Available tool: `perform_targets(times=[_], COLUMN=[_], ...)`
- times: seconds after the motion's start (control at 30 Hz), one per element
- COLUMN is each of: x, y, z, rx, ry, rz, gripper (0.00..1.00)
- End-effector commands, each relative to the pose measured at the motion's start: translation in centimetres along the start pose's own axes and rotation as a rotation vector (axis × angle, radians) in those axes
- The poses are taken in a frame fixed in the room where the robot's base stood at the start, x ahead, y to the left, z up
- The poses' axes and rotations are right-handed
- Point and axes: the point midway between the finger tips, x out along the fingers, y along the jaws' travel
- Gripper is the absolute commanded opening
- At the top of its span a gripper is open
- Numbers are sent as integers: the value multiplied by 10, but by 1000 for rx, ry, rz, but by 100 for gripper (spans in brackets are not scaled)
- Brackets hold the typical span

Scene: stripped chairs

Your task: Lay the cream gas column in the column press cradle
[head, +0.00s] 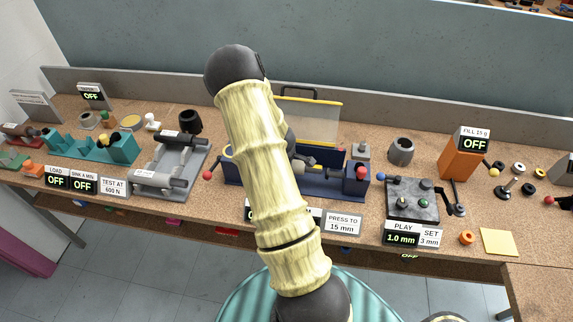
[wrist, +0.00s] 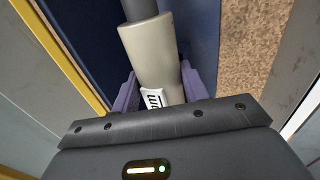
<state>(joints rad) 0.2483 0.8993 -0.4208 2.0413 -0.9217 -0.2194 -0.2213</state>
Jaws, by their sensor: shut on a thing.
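The cream gas column (wrist: 155,50) lies between the purple jaws of my gripper (wrist: 158,88) in the wrist view. The jaws are shut on it. A white label shows near its base, and a grey rod (wrist: 138,8) extends from its far end. Dark blue press surface (wrist: 92,30) lies behind it. In the head view, the blue column press (head: 335,188) stands in the middle of the bench, behind my arm. My arm hides its middle and most of my gripper, so I cannot tell whether the column touches the cradle.
A clear guard panel with yellow edges (head: 312,122) stands raised at the press's back. A grey fixture (head: 165,170) is to its left, with a teal fixture (head: 90,146) beyond. A dark stone block (head: 412,200) and an orange dispenser (head: 460,158) are to the right.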

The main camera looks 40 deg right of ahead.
Motion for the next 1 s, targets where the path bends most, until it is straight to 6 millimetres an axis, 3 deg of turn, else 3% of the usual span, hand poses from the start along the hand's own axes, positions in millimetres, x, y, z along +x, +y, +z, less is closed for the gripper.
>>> perform_targets(times=[0.17,0.2,0.3,0.73,1.0], x=[2,2,3,-2,-35], y=[-3,-3,-4,-2,-1], z=[1,1,1,0,0], rx=[0,-1,-1,0,0], ry=[-2,-2,-3,-2,0], rz=[-5,-5,-7,-5,-3], gripper=[0,50,70,70,70])
